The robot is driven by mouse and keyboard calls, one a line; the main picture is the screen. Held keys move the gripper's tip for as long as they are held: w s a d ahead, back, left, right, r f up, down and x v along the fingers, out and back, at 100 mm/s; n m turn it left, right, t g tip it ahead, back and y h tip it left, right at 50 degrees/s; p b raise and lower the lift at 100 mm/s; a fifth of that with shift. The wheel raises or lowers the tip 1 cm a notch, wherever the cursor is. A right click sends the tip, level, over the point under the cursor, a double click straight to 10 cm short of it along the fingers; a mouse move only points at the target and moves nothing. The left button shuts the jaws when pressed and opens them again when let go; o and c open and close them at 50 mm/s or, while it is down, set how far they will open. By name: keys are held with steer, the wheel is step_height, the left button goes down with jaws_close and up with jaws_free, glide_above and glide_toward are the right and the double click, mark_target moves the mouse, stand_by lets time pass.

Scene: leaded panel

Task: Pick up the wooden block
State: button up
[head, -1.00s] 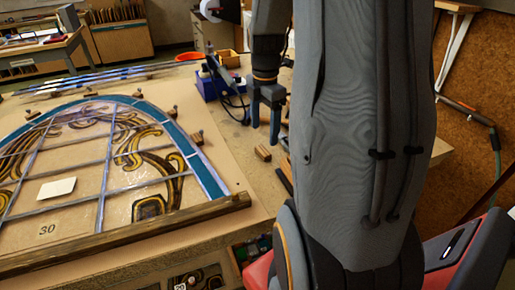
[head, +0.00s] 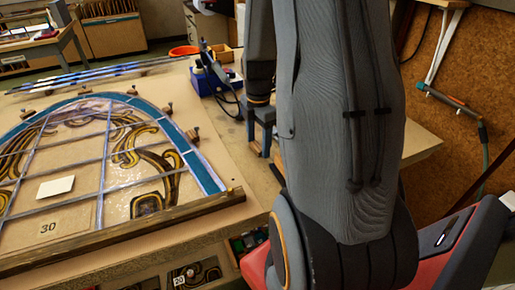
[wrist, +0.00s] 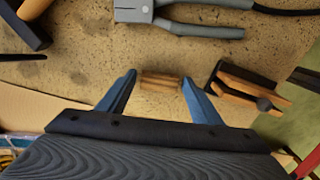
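The wooden block (wrist: 161,81) is a small brown piece with visible grain, lying on the worn bench top (wrist: 75,75). In the wrist view it sits between the fingertips of my gripper (wrist: 159,79). The two blue fingers are apart, one on each side of the block, with a narrow gap visible on each side. Whether the fingertips are fully down at the block's height is hard to tell. In the head view my gripper (head: 260,138) is low over the bench, right of the panel, and hides the block.
Grey pliers (wrist: 185,18) lie just beyond the block. A wood-and-black tool (wrist: 245,88) lies close to the right finger. A dark-headed tool (wrist: 22,25) is at upper left. The leaded panel (head: 105,160) with its wooden edge strip (head: 130,232) fills the bench's left.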

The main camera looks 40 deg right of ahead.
steer(key=c, duration=0.8)
steer(key=shift+o, duration=0.2)
steer(key=shift+r, duration=0.15)
